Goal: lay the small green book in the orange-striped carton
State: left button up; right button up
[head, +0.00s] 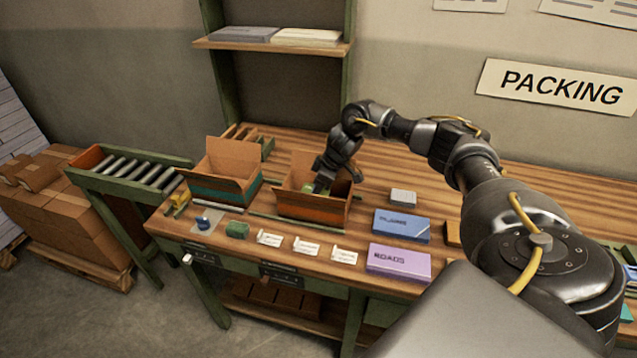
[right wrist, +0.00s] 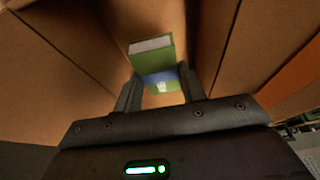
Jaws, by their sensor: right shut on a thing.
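The orange-striped carton (head: 305,209) stands open on the workbench, its flaps up. My right gripper (head: 323,183) reaches down into its opening from the right. In the right wrist view the right gripper (right wrist: 158,92) is shut on the small green book (right wrist: 152,58), which has a blue band and pale page edges. The carton's brown inner walls (right wrist: 70,50) surround the book in that view. In the head view the book (head: 309,187) is mostly hidden by the gripper and the carton wall. I cannot tell whether it touches the carton's bottom. My left gripper is not in view.
A green-striped carton (head: 223,184) stands open just left. A blue book (head: 401,225) and a purple book (head: 399,262) lie to the right. Several white cards (head: 306,246) and a small green item (head: 238,229) lie along the front edge. A roller conveyor (head: 135,172) is at left.

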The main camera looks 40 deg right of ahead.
jog(key=shift+f+b, duration=0.85)
jog(key=shift+f, duration=1.35)
jog(key=shift+f, duration=0.65)
jog(key=o, duration=1.1)
jog(key=shift+o, duration=0.2)
notch_tip(320, 180, up, 12)
jog(key=p, duration=1.1)
jog(key=shift+f, duration=0.25)
notch_tip(320, 180, up, 6)
jog(key=shift+f+p, duration=0.2)
jog(key=shift+p, duration=0.5)
